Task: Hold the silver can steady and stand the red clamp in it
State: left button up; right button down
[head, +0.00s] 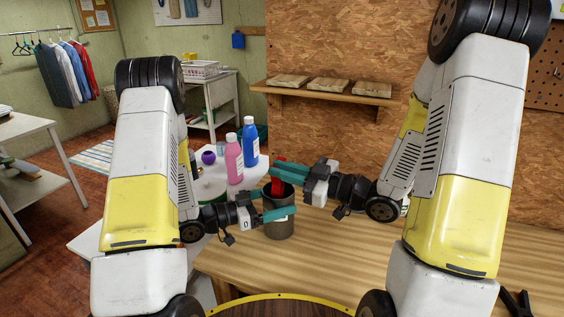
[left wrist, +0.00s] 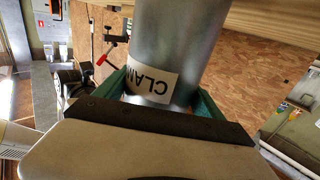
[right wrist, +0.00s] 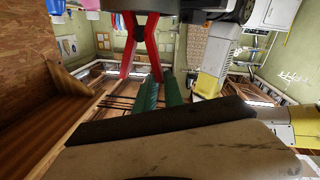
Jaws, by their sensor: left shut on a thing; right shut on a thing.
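The silver can (head: 279,226) stands upright at the left end of the wooden bench; its body and white label show in the left wrist view (left wrist: 172,50). My left gripper (head: 280,213) is shut around the can's side, one teal finger on each side (left wrist: 160,95). The red clamp (head: 277,187) is upright over the can's mouth, its lower end at or just inside the rim; the exact depth is hidden. My right gripper (head: 284,174) is shut on the clamp above the can. In the right wrist view, the clamp's red arms (right wrist: 138,45) cross just beyond the teal fingertips (right wrist: 148,85).
A pink bottle (head: 234,160) and a blue bottle (head: 250,142) stand on a white table behind the can. The wooden bench (head: 350,255) is clear to the right of the can. A black tool (head: 517,303) lies at its right front. A shelf (head: 330,93) hangs behind.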

jog(key=shift+f, duration=2.15)
jog(key=c, duration=1.4)
grip_release()
jog(key=shift+o, duration=0.2)
jog(key=v, duration=1.2)
jog(key=shift+f, duration=0.1)
